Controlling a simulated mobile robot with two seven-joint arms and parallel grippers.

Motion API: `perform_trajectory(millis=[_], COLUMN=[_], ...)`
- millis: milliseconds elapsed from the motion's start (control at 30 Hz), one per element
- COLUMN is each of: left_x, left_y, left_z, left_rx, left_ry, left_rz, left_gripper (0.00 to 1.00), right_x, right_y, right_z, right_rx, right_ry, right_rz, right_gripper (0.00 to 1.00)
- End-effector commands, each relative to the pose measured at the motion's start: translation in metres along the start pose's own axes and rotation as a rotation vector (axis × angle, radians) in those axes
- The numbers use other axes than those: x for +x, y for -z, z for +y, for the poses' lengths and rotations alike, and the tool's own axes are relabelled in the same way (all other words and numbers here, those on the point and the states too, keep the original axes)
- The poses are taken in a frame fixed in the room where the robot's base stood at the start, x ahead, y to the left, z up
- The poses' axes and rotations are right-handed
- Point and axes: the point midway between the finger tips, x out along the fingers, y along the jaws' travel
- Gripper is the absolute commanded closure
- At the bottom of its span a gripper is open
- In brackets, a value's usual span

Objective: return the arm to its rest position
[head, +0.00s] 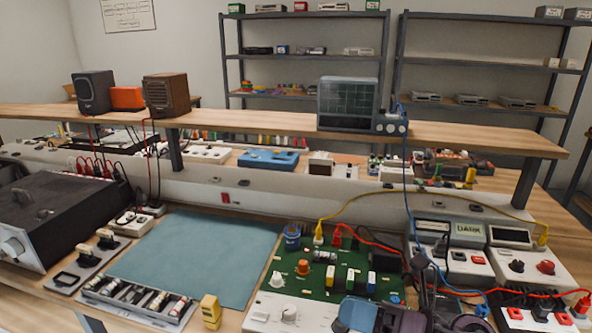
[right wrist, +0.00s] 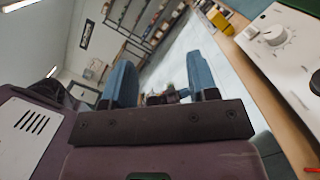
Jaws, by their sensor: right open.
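My right gripper (head: 388,288) is at the bottom edge of the head view, low right of centre, in front of the green circuit board (head: 325,270). Its purple arm shows only in part. In the right wrist view the two blue fingers of this gripper (right wrist: 160,78) stand wide apart with nothing held between them. My left gripper is not in the head view.
The wooden workbench holds a blue mat (head: 200,255), a black amplifier (head: 60,215), a yellow block (head: 210,311) and grey-white instrument boxes (head: 465,255) with red, yellow and blue cables close to my right gripper. An oscilloscope (head: 348,103) stands on the raised shelf.

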Motion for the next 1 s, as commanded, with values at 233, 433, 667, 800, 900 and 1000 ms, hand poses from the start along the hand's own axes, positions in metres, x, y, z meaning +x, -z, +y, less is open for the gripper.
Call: perform_trajectory(millis=[233,433,667,800,900,1000], left_x=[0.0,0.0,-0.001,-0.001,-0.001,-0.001], left_y=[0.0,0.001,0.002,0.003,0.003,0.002], left_z=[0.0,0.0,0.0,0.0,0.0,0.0], left_rx=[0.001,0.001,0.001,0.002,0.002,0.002], left_ry=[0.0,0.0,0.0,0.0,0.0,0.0], left_rz=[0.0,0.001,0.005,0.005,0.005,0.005], left_gripper=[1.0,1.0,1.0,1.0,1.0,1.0], right_x=[-0.032,-0.087,-0.163,-0.204,-0.225,-0.238], right_y=[-0.029,-0.023,0.035,0.091,0.127,0.155], right_z=[-0.014,-0.049,-0.083,-0.088,-0.084,-0.076], right_rx=[0.491,0.894,1.355,1.622,1.773,1.881], right_ry=[0.077,0.2,0.403,0.557,0.66,0.742], right_rz=[-0.541,-0.95,-1.39,-1.634,-1.769,-1.86], right_gripper=[0.46,0.46,0.46,0.46,0.46,0.46])
